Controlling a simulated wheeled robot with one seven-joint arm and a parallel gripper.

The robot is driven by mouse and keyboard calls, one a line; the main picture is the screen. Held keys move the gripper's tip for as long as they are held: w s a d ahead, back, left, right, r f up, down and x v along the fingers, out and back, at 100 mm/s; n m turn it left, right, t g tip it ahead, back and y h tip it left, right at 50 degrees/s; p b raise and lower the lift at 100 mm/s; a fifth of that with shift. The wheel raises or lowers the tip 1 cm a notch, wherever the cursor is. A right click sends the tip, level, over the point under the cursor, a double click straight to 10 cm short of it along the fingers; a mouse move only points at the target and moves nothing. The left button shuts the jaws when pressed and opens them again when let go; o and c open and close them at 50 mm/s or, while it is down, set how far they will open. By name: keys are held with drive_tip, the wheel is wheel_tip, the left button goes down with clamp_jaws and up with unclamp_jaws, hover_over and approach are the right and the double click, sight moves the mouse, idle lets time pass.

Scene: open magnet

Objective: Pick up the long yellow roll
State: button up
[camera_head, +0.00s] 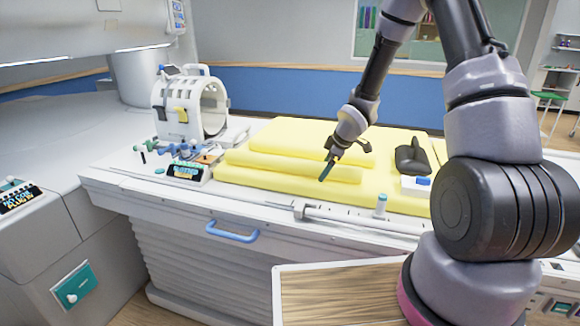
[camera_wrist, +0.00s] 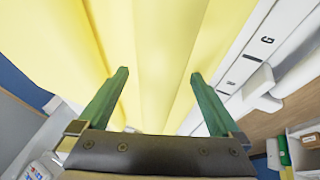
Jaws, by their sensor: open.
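The long yellow roll (camera_head: 285,168) lies lengthwise on the yellow mattress (camera_head: 260,188), near its front edge, with a thicker yellow pad (camera_head: 290,133) behind it. The roll (camera_wrist: 155,60) runs as a yellow band between the fingers, and nothing is clamped. I cannot tell whether the fingers touch it.
A white ring-shaped coil (camera_head: 190,105) and small blue fittings (camera_head: 178,150) stand left on the white table. A dark cushion (camera_head: 412,157), a white box (camera_head: 415,187) and a small bottle (camera_head: 381,205) are at the right. A blue handle (camera_head: 232,232) is on the table's front.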

drive_tip(key=c, duration=1.5)
drive_tip(key=shift+r, duration=0.1)
